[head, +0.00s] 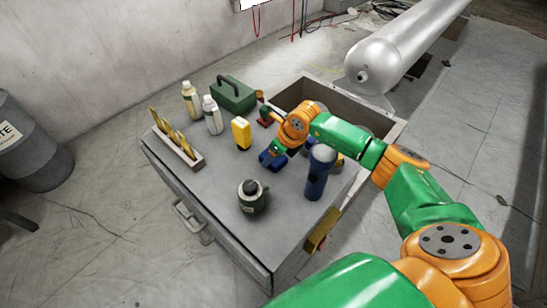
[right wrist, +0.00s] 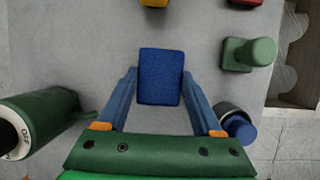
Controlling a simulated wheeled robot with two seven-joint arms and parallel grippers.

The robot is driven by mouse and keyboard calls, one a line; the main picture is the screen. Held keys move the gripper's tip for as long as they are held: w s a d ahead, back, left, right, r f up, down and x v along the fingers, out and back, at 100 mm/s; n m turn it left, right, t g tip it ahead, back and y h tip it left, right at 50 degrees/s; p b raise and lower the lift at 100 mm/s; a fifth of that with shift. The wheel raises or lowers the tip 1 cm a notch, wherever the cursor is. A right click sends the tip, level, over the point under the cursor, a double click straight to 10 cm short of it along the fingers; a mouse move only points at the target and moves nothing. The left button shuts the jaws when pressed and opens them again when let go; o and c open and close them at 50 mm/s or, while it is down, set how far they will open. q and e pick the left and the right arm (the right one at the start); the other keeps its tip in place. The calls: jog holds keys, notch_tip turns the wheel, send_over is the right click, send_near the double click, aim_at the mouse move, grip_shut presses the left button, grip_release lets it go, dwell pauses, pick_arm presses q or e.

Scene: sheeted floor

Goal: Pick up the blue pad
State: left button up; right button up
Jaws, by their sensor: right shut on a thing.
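The blue pad (right wrist: 161,77) is a dark blue rectangular block, upright in the right wrist view, between the two blue fingers of my right gripper (right wrist: 160,88). The fingers are shut on its left and right sides. In the head view my right gripper (head: 273,158) is low over the grey worktop; the pad there cannot be told apart from the blue fingers. I cannot tell whether the pad touches the worktop. My left gripper is not in view.
On the grey worktop (head: 215,165) stand a green canister (head: 252,196), a blue flashlight (head: 319,172), a yellow container (head: 241,133), two pale bottles, a green toolbox (head: 233,94) and a rack with brass pieces (head: 177,143). An open bin (head: 391,130) adjoins behind my arm.

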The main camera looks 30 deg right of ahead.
jog(key=shift+r, duration=0.35)
jog(key=r, duration=0.3)
jog(key=shift+a+r+b, duration=0.2)
jog(key=shift+a+b, duration=0.2)
jog(key=s+a+r+b, duration=0.2)
jog(key=s+a+r, duration=0.1)
jog(key=a+r, duration=0.6)
jog(key=a, duration=0.4)
